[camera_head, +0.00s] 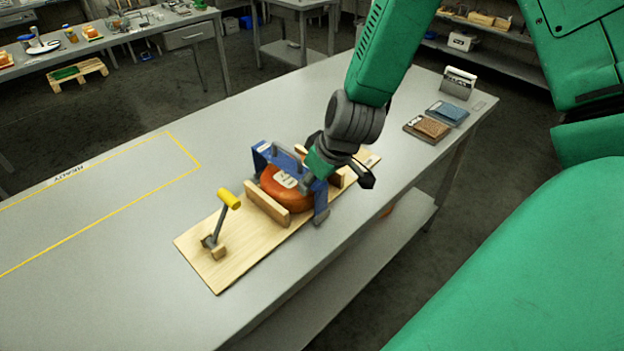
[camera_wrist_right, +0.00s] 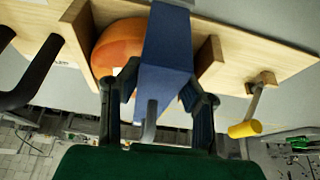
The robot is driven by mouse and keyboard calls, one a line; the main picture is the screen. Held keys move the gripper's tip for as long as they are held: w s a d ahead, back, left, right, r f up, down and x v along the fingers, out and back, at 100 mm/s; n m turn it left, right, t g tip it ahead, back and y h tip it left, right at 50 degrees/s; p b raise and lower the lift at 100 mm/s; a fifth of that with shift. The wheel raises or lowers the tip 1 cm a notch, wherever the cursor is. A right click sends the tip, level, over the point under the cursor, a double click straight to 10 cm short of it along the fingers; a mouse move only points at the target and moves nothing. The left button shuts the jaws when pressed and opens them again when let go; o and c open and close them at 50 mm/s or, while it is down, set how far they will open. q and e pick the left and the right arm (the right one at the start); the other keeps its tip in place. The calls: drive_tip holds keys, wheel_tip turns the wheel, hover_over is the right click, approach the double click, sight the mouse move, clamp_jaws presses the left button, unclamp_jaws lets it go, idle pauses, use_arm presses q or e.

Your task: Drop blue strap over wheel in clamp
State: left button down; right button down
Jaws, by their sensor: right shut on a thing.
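The orange cheese wheel (camera_head: 284,190) lies between wooden jaws on the clamp board (camera_head: 225,262). The blue strap (camera_head: 321,203) spans above the wheel, with a leg down on either side. I cannot tell whether it rests on the wheel or board. My right gripper (camera_head: 318,165) is shut on the strap from the upper right, its grip partly hidden in the head view. In the right wrist view, the strap (camera_wrist_right: 168,45) shows between the fingers, covering part of the wheel (camera_wrist_right: 120,42). My left gripper is in neither view.
The clamp's yellow-handled lever (camera_head: 229,199) stands tilted at the board's left end. A yellow taped outline (camera_head: 165,134) marks clear table at left. A brown pad (camera_head: 427,128), a blue pad (camera_head: 447,114) and a card holder (camera_head: 458,83) sit at the far right.

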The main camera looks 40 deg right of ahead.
drive_tip(key=shift+f, duration=0.25)
idle(0.4)
drive_tip(key=c, duration=1)
unclamp_jaws()
drive_tip(key=shift+c, duration=0.2)
drive_tip(key=shift+r, duration=0.1)
drive_tip(key=shift+s+r, duration=0.1)
drive_tip(key=shift+r, duration=0.1)
drive_tip(key=v, duration=1.1)
drive_tip(key=shift+r, duration=0.15)
drive_tip(key=shift+d, duration=0.1)
